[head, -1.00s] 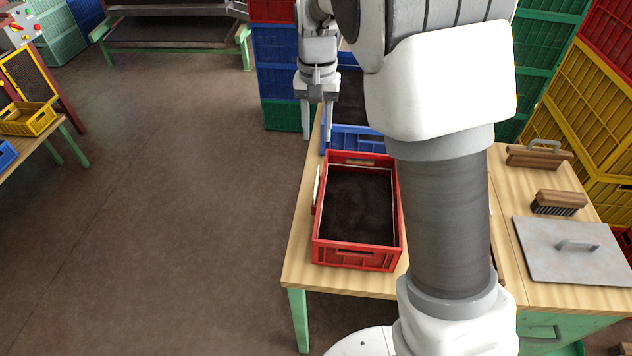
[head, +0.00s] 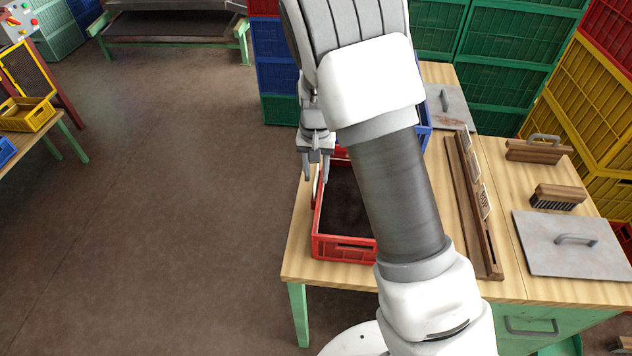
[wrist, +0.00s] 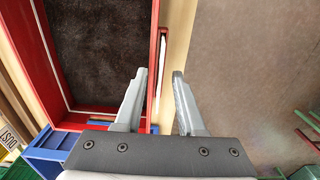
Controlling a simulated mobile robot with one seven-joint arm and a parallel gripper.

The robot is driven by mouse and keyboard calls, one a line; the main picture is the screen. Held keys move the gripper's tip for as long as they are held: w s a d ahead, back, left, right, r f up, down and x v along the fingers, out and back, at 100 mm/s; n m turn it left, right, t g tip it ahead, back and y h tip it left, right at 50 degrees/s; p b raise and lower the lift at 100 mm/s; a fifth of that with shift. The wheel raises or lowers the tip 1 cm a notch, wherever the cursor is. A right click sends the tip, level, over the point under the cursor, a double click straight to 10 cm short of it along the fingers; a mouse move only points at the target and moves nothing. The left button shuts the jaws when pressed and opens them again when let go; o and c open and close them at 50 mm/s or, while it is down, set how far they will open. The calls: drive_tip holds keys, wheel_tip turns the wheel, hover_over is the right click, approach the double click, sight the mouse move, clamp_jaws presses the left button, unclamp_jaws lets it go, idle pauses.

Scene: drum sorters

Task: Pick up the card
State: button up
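A thin white card (wrist: 162,62) stands almost edge-on in a narrow red holder on the outer side of a red crate (wrist: 158,20), seen in the wrist view. In the head view the card (head: 317,188) is a pale sliver at the crate's left wall (head: 316,232), partly hidden by my gripper. My gripper (head: 315,178) points down over that wall. In the wrist view my gripper (wrist: 160,73) is open and empty. The card's line runs between its two fingers, the crate wall on the left finger's side. I cannot tell how far above the card the fingertips are.
A wooden rack (head: 470,205) holds several more cards, one lettered, right of my arm. A blue crate (head: 427,140) stands behind the red one, partly hidden. Brushes (head: 558,198) and a metal lid (head: 575,245) lie at the right. Open floor (head: 180,200) lies left of the table.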

drive_tip(key=shift+f, duration=0.3)
clamp_jaws()
drive_tip(key=shift+r, duration=0.15)
